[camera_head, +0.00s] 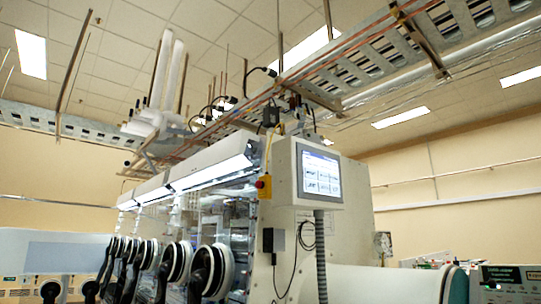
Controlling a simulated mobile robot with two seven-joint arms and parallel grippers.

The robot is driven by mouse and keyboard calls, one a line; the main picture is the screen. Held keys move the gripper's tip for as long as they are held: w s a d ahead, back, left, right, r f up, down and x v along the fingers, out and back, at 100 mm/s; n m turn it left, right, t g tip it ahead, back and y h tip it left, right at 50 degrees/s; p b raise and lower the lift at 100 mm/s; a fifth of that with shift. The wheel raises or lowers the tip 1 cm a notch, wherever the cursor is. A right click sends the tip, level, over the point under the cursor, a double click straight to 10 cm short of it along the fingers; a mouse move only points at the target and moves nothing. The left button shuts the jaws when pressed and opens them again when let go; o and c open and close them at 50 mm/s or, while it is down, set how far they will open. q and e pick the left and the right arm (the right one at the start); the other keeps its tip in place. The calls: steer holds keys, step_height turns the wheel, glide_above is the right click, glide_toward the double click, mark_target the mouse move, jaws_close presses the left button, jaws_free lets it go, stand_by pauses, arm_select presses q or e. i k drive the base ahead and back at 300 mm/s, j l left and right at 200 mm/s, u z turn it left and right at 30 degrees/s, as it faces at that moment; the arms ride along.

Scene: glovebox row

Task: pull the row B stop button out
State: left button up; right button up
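A stop button (260,184) with a red head sits on a small yellow box (265,191) on the end of the glovebox row, left of the touch screen. It is small here, and I cannot tell whether it is pressed in or out, or read any row label. Neither of my grippers is in view.
The glovebox row (225,205) has several round glove ports with black gloves along its front. A touch screen panel (320,172) juts from its end, with a grey hose (320,255) below. A white cylinder (385,284) lies at lower right. Cable trays (370,60) run overhead.

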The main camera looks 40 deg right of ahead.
mark_target(258, 184)
steer(key=z, duration=1.25)
